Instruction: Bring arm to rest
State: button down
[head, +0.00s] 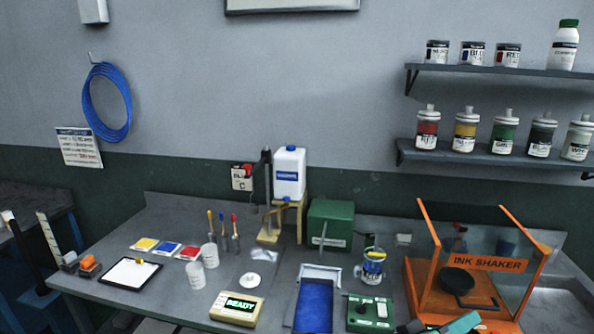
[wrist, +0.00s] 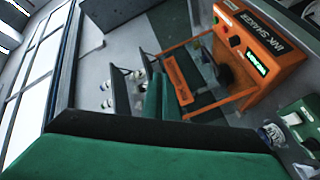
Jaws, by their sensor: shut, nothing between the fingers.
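My gripper (head: 440,325) shows only in part at the bottom edge of the head view, as dark and teal-green pieces in front of the ink shaker. Its large green and black body (wrist: 150,155) fills the bottom of the wrist view. It is shut and empty. It is held in the air, with the orange ink shaker (wrist: 205,75) beyond it in the wrist view. The same ink shaker (head: 490,264) stands at the right of the bench in the head view. Most of my arm is out of view.
On the bench (head: 190,285) are a READY display (head: 238,307), a blue tray (head: 314,305), a green device (head: 370,313), a labelled can (head: 373,266) and a green box (head: 330,225). Shelves (head: 490,155) with bottles and cans hang above at right.

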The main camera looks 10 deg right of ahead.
jog(key=w+a+f+n+t+y, duration=0.2)
jog(key=a+f+n+t+y, duration=1)
jog(key=a+f, duration=0.65)
jog(key=s+a+f+m+y, duration=0.25)
jog(key=s+a+f, duration=0.45)
jog(key=s+a, duration=0.35)
jog(key=s+a+f+m+y, duration=0.1)
jog(key=s+a+m, duration=0.1)
jog(key=s+a, duration=0.2)
jog(key=s+a+f+m+y, duration=0.1)
jog(key=s+a+m, duration=0.2)
jog(key=s, duration=0.7)
jog(key=shift+s+a+f+g, duration=0.3)
jog(key=shift+a+f+g, duration=0.1)
jog(key=shift+a, duration=0.7)
jog(key=c, duration=2.3)
grip_release()
jog(key=shift+s+a+y, duration=0.15)
jog(key=shift+s+y, duration=0.1)
jog(key=o, duration=0.5)
jog(key=shift+s+r+m, duration=0.1)
jog(key=shift+s+m, duration=0.05)
jog(key=shift+m, duration=0.1)
jog(key=shift+o, duration=0.2)
